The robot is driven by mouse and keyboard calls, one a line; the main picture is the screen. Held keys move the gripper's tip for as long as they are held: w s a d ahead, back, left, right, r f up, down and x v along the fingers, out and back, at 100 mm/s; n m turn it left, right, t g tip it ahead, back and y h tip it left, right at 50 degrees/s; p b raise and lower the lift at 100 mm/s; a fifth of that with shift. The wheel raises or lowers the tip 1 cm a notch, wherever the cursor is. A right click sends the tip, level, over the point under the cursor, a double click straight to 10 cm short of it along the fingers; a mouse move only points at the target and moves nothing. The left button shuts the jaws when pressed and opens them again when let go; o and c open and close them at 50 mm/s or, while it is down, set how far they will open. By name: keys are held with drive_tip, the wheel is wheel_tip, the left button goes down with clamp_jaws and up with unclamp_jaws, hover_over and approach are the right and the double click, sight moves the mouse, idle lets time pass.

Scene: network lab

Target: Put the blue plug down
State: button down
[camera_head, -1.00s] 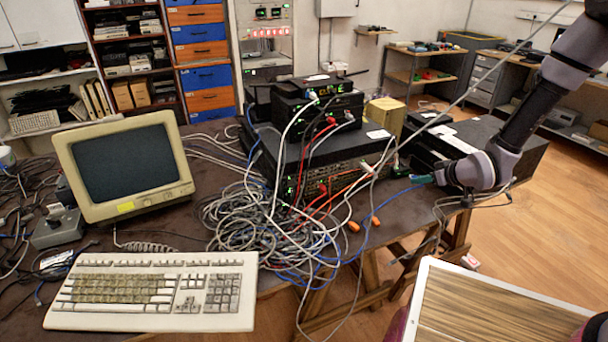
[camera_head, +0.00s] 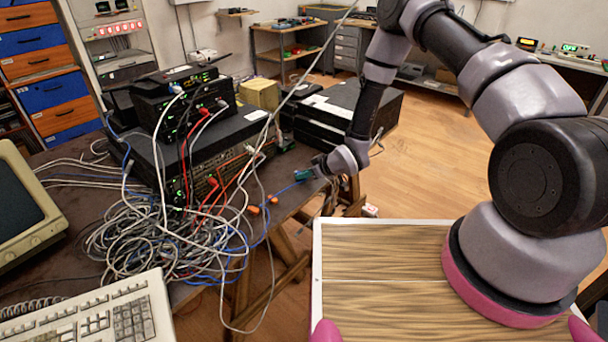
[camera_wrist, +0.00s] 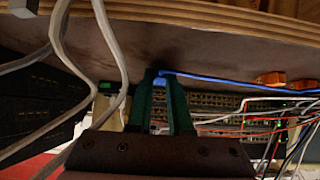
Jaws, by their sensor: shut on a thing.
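My gripper (camera_head: 306,174) has green fingertips and is at the right end of the dark table, close to its surface. In the wrist view the gripper (camera_wrist: 160,90) is shut on the blue plug (camera_wrist: 160,84), which is mostly hidden between the fingers. A blue cable (camera_wrist: 215,79) leads away from the plug. In the head view the blue cable (camera_head: 284,190) runs left from the fingertips along the table edge toward the tangle. I cannot tell whether the plug touches the table.
Stacked network devices (camera_head: 200,150) and a tangle of cables (camera_head: 140,235) fill the table's middle. Orange plugs (camera_head: 254,210) lie near the front edge. A black box (camera_head: 345,110) stands behind the gripper. A grey cable (camera_head: 262,150) hangs nearby. A little bare table shows beside the gripper.

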drive_tip(key=shift+f, duration=0.3)
